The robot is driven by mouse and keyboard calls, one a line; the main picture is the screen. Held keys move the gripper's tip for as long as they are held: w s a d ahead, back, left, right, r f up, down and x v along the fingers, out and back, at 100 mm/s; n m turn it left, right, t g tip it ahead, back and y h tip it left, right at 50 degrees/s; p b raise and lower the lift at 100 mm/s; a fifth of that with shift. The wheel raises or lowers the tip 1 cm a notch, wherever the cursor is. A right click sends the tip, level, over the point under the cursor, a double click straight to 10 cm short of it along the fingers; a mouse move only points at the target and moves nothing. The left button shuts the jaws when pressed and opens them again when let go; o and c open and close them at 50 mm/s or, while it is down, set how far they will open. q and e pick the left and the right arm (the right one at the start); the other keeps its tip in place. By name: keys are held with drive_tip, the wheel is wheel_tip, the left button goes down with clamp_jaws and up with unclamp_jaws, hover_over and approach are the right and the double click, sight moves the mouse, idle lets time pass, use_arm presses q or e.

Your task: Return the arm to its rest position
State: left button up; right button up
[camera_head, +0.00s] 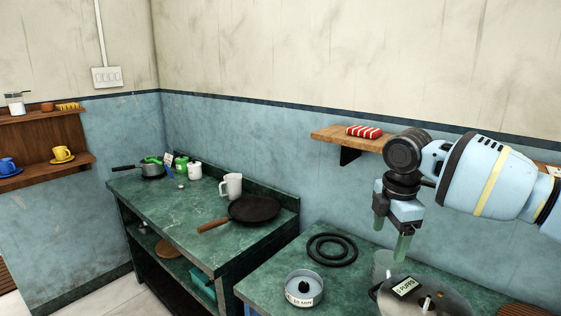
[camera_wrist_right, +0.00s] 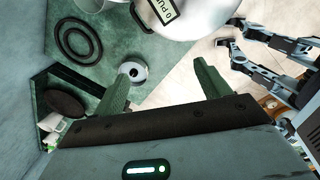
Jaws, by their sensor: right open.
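My right gripper (camera_head: 391,238) is open and empty. In the head view it hangs with its fingers pointing down, above the right-hand green counter and near the wall. In the right wrist view its two green fingers (camera_wrist_right: 160,72) are spread wide with nothing between them. My right arm (camera_head: 492,180) comes in from the right edge at about shelf height. My left gripper is out of the head view. Parts of my own body (camera_wrist_right: 275,45) show at the right of the right wrist view, where the left gripper's state cannot be made out.
A wall shelf (camera_head: 345,137) with a red striped item (camera_head: 364,131) is close to the arm. A pan (camera_head: 254,208) and mug (camera_head: 231,186) stand on the left counter.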

drive_tip(key=s+a+f+m+t+y, duration=0.1)
drive_tip(key=s+a+f+m+y, duration=0.2)
drive_tip(key=a+f, duration=0.55)
drive_tip(key=s+a+f+m+t+y, duration=0.15)
drive_tip(key=s+a+f, duration=0.4)
drive_tip(key=f, duration=0.55)
drive_tip(key=s+a+f+m+t+y, duration=0.1)
drive_tip(key=s+a+f+y, duration=0.2)
drive_tip(key=a+f, duration=0.55)
drive_tip(key=s+d+f+m+t+h, duration=0.2)
drive_tip(key=s+d+f+m, duration=0.4)
drive_tip(key=s+d, duration=0.4)
drive_tip(key=s+d+f+m+t+h, duration=0.3)
drive_tip(key=s+d+f+m, duration=0.3)
drive_tip(key=s+d, duration=0.4)
drive_tip(key=s+f, duration=0.1)
drive_tip(key=s, duration=0.1)
drive_tip(key=shift+s+d+f, duration=0.25)
drive_tip(key=shift+s+f, duration=0.1)
drive_tip(key=shift+f, duration=0.05)
drive_tip(key=shift+h, duration=0.25)
